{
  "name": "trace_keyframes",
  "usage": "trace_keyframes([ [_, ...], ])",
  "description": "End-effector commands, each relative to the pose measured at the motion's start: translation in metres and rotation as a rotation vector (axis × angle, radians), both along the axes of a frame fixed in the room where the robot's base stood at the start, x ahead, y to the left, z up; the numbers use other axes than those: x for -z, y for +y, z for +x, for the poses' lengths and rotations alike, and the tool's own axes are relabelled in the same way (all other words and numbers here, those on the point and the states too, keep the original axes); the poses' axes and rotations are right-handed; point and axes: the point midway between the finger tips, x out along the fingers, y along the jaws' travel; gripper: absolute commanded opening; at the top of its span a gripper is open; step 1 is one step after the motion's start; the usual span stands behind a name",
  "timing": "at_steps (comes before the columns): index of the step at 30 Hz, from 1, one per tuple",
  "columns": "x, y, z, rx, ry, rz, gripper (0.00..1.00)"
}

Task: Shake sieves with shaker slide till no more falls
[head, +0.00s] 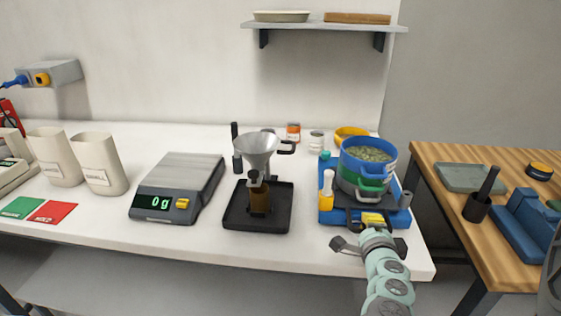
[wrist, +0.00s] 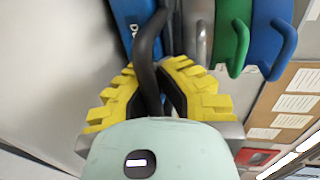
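The sieve stack stands upright on the blue shaker (head: 326,209). Its top blue sieve (head: 351,168) holds greenish grains; a green sieve (head: 370,185) and a grey part (head: 346,186) sit below. In the wrist view, the blue sieve (wrist: 262,32), green sieve (wrist: 228,30) and grey part (wrist: 194,28) show edge-on at the upper right, with hooked handles. My gripper (head: 372,219) is at the shaker's front edge. Its yellow fingers (wrist: 150,85) close around the dark handle bar (wrist: 146,50) of the shaker slide. Material inside the lower levels is hidden.
Left of the shaker, a funnel (head: 257,147) stands over a brown bottle (head: 258,194) in a black tray (head: 231,217). A scale (head: 180,180) reads 0 g. Two beige cups (head: 100,165) stand further left. A wooden table (head: 450,165) lies right, beyond a gap.

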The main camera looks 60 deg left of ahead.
Motion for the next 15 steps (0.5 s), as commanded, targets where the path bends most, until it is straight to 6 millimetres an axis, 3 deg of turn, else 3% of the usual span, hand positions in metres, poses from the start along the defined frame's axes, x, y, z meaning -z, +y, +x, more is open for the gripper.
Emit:
trace_keyframes([
  [5,-0.0011,0.0100,0.0109,0.002,-0.003,0.001,0.00],
  [15,0.0000,0.0096,0.0103,0.003,-0.001,-0.001,0.00],
])
